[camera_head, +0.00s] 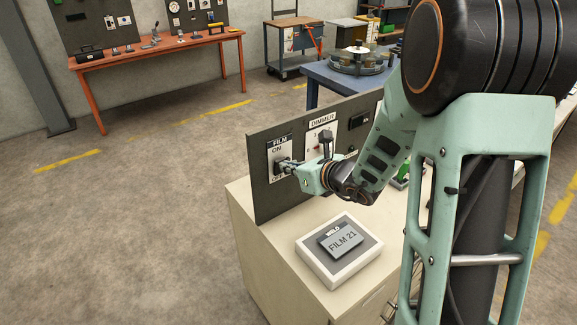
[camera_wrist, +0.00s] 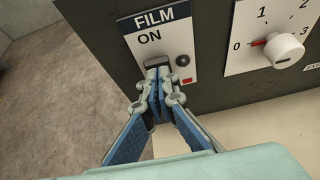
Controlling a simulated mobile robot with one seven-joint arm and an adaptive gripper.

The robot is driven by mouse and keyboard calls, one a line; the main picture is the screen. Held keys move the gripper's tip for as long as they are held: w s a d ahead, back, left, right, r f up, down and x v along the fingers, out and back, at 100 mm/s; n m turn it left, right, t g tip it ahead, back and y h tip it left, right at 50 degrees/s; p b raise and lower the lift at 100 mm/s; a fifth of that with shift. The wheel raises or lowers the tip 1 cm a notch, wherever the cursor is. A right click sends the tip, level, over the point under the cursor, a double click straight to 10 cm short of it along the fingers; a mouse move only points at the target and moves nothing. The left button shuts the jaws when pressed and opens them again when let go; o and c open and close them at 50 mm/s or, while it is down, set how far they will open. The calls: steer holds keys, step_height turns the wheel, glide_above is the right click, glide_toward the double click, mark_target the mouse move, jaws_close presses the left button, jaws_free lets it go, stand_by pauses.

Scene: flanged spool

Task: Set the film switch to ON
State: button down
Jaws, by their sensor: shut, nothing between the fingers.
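The film switch (camera_wrist: 158,62) is a dark rocker or lever on a white plate labelled FILM, with ON at the top. In the head view the same plate (camera_head: 274,153) stands at the left of the dark upright panel, with OFF at its lower end. My gripper (camera_head: 284,168) is shut and empty, its fingertips at the switch. In the wrist view the fingertips (camera_wrist: 158,74) are just below the dark switch part and hide the lower plate. I cannot tell whether they touch it, nor the switch's exact position.
A white tray (camera_head: 312,265) with a FILM 21 box (camera_head: 342,239) lies on the cabinet top (camera_head: 265,240) in front of the panel. Floor to the left is clear.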

steer(key=g+p, duration=0.1)
steer(key=p, duration=0.2)
steer(key=shift+w+a+r+h, duration=0.25)
steer(key=shift+w+r+h, duration=0.05)
steer(key=shift+w, duration=0.1)
steer(key=shift+r, duration=0.1)
steer(key=shift+r+p, duration=0.45)
steer(key=shift+r, duration=0.25)
steer(key=shift+d, duration=0.1)
